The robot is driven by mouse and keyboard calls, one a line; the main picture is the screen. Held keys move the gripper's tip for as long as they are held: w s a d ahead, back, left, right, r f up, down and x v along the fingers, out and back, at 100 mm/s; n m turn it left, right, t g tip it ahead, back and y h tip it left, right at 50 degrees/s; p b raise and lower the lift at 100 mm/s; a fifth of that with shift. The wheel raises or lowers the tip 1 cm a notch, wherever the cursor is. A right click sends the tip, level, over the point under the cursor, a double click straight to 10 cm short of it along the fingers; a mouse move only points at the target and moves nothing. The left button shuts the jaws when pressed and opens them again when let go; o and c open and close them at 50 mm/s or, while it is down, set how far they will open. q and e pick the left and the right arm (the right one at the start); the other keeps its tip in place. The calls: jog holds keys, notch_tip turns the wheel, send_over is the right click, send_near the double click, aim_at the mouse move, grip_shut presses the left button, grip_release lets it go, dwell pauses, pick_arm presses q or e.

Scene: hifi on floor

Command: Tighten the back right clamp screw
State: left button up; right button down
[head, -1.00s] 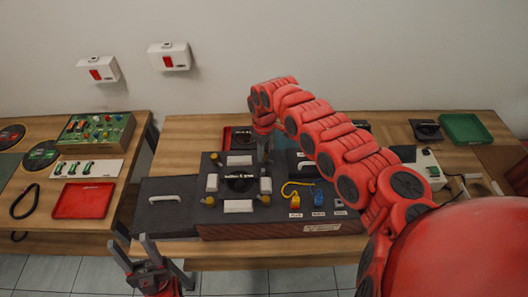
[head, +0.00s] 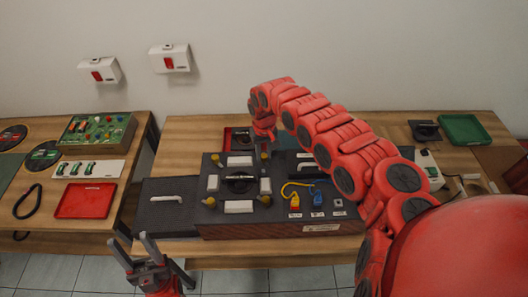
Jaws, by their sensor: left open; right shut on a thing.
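A dark box (head: 222,226) on the middle table has a black round part (head: 239,184) on its top, with white blocks and yellow-knobbed clamp screws around it. The back right clamp screw (head: 265,157) is at the tips of my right gripper (head: 266,149), which reaches down from above and is shut on it. The gripper partly hides the screw. The back left (head: 215,158), front left (head: 210,202) and front right (head: 265,200) clamp screws stand clear.
A yellow plug (head: 294,202) and a blue plug (head: 318,198) lie at the box's right. A dark panel with a white handle (head: 166,198) sits left of it. A red tray (head: 86,200) is on the left table. My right arm covers much of the right side.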

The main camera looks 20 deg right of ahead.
jog(key=shift+r+m, duration=0.1)
jog(key=shift+m, duration=0.9)
jog(key=shift+s+m, duration=0.1)
jog(key=shift+m, duration=1.2)
jog(key=shift+f+m+b, duration=0.25)
jog(key=shift+m+b, duration=0.3)
jog(key=shift+m, duration=0.45)
jog(key=m+b, duration=0.2)
jog(key=m, duration=0.1)
jog(key=shift+a+b, duration=0.15)
jog(key=shift+b, duration=0.15)
jog(key=shift+r+m, duration=0.1)
jog(key=shift+m, duration=2.1)
